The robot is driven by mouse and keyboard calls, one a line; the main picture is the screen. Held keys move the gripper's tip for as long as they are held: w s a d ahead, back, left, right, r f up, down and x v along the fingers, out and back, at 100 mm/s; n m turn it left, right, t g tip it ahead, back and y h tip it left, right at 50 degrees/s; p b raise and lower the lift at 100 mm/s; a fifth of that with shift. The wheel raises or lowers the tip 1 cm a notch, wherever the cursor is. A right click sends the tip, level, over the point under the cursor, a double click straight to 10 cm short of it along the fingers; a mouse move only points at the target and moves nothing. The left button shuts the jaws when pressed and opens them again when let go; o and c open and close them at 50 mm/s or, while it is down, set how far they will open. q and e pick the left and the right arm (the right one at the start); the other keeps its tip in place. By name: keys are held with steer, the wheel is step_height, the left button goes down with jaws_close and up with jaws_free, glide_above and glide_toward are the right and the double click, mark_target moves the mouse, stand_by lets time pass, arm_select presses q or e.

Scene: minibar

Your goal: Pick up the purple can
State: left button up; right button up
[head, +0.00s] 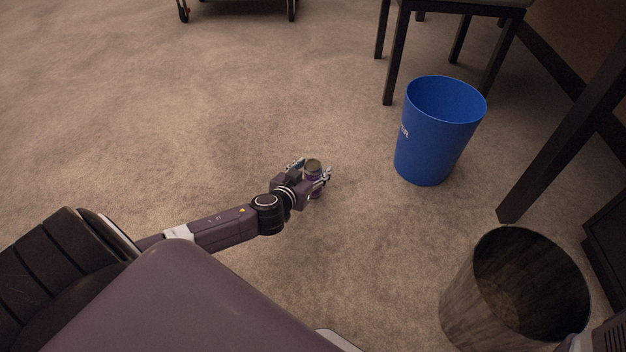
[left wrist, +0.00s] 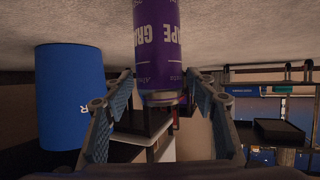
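The purple can (head: 313,173) is at the carpet in the middle of the head view, with its round grey top showing. In the left wrist view the purple can (left wrist: 157,45) appears upside down with "GRAPE" lettering, and its far end is cut off by the top edge. My left gripper (head: 311,172) has its fingers on either side of the can. In the left wrist view a narrow gap seems to show between each fingertip of the left gripper (left wrist: 159,78) and the can, so it looks open around it.
A blue bin (head: 432,140) stands right of the can, and it also shows in the left wrist view (left wrist: 68,95). A dark bin (head: 470,300) is at the lower right. A dark-legged chair or table (head: 398,50) stands behind. The carpet left of the can is clear.

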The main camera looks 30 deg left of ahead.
arm_select(q)
steer(key=c, duration=0.6)
steer(key=shift+r, duration=0.15)
steer(key=shift+c, duration=0.2)
